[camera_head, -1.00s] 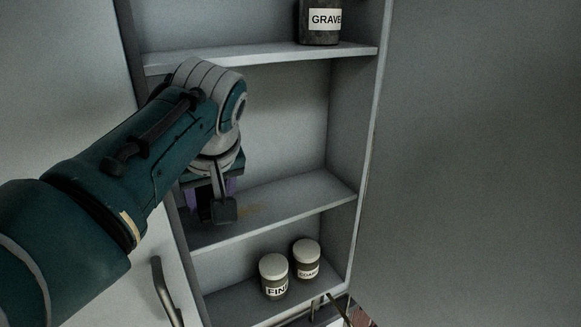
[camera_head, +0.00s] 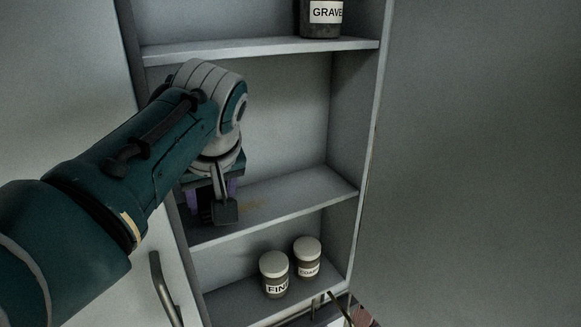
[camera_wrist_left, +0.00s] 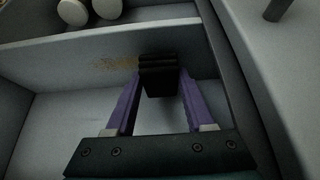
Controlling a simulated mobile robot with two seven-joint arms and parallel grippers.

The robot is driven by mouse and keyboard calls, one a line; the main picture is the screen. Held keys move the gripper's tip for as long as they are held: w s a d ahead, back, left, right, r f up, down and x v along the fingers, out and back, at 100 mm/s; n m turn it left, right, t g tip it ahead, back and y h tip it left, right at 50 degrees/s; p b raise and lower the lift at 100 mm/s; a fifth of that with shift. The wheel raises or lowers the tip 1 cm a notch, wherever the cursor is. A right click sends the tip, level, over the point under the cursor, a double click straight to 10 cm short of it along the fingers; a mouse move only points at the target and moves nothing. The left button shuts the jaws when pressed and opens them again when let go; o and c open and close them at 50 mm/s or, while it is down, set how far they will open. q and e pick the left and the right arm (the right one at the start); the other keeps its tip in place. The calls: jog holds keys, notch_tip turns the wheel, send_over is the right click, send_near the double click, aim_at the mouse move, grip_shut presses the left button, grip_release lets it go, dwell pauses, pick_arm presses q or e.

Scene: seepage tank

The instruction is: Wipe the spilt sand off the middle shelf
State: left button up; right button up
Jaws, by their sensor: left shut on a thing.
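The middle shelf (camera_head: 300,199) of the open cabinet carries a small patch of tan spilt sand (camera_head: 248,208). The sand also shows in the left wrist view (camera_wrist_left: 115,63). My left gripper (camera_wrist_left: 155,88), with purple fingers, is shut on a small dark block-like thing (camera_wrist_left: 160,80). In the head view, the left gripper (camera_head: 212,198) reaches in over the left part of the middle shelf, just left of the sand. The block is at or just above the shelf beside the sand; I cannot tell whether it touches. My right gripper is not in view.
A dark jar labelled GRAVE… (camera_head: 321,18) stands on the upper shelf (camera_head: 250,50). Two white-lidded jars, one labelled FIN… (camera_head: 274,275) and another (camera_head: 307,260), stand on the lower shelf. The cabinet's right wall (camera_head: 352,130) bounds the space. The middle shelf's right part is clear.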

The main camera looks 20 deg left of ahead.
pick_arm(q)
jog(key=shift+f+b, duration=0.6)
jog(key=shift+f, duration=0.35)
